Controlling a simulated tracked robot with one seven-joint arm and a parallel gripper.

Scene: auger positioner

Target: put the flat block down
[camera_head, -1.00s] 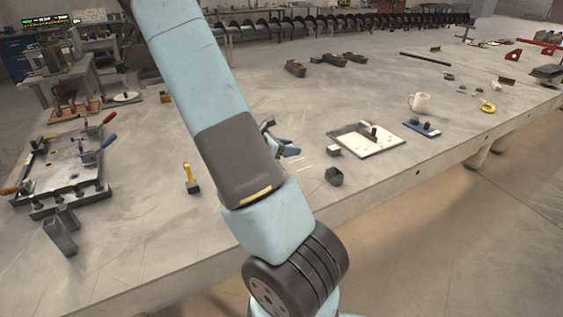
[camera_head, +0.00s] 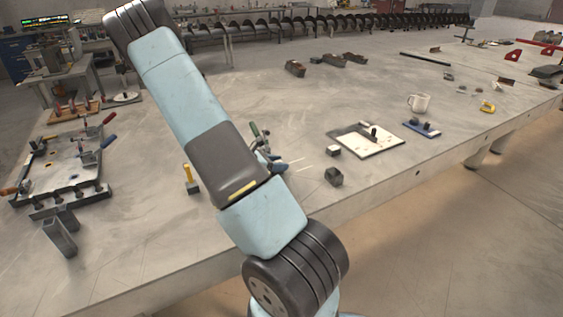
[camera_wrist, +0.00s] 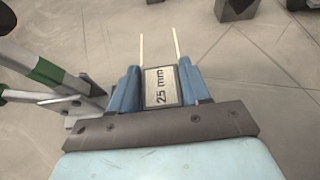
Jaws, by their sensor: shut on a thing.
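My gripper (camera_wrist: 160,87) shows in the wrist view with its two blue fingers shut on the flat block (camera_wrist: 161,86). The block has a pale face marked "25 mm" and a dark edge, and sits between the fingers. Bare grey table shows beyond it; I cannot tell how high the block is above the table. In the head view my arm hides most of the gripper, and the block cannot be made out there.
The steel table (camera_head: 290,110) is broad and mostly bare. A clamp with green grips (camera_wrist: 50,75) is close left of my gripper. A dark block (camera_wrist: 235,8) lies ahead.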

